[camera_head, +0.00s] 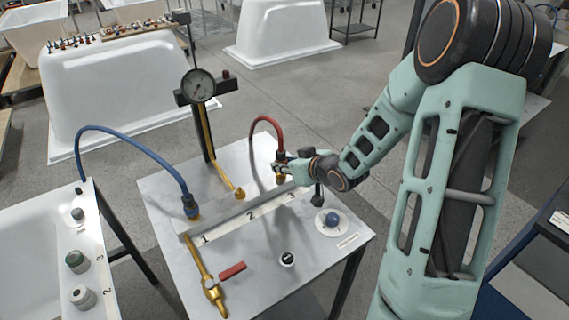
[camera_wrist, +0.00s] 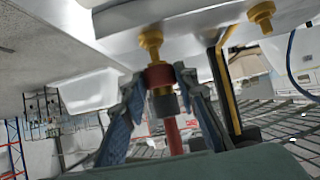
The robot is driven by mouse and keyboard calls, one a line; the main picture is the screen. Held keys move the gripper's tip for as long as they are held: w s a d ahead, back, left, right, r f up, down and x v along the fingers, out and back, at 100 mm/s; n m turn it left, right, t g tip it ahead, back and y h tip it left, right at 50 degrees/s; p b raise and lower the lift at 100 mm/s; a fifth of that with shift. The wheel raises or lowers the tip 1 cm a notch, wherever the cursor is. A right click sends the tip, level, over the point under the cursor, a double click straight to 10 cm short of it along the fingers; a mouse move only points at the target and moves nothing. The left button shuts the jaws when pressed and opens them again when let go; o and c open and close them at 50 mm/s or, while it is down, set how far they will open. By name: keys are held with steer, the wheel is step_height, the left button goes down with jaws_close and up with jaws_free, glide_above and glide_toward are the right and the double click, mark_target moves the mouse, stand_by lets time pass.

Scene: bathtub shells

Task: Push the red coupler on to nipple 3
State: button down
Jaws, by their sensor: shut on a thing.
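My gripper (camera_head: 283,168) is at the right end of the raised strip on the bench, by the label 3. In the wrist view its two fingers (camera_wrist: 159,78) are shut on the red coupler (camera_wrist: 158,75), which has a red band and a grey collar. The red hose (camera_head: 266,121) arches up from it. The wrist view is upside down. There brass nipple 3 (camera_wrist: 151,42) is in line with the coupler and meets its mouth. I cannot tell how far the coupler is over the nipple. In the head view the fingers mostly hide both.
Nipple 2 (camera_head: 239,192) is bare. A blue coupler (camera_head: 190,206) with a blue hose (camera_head: 134,145) is on nipple 1. A gauge (camera_head: 198,86) stands on a post behind. A red-handled valve (camera_head: 232,271) and a blue knob (camera_head: 332,219) are in front.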

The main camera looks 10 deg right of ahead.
steer(key=shift+f+b, duration=0.7)
steer(key=shift+f, duration=0.3)
steer(key=c, duration=1.4)
jaws_free()
steer(key=shift+c, duration=0.2)
steer(key=shift+s, duration=0.1)
steer(key=v, duration=1.2)
steer(key=shift+d, duration=0.1)
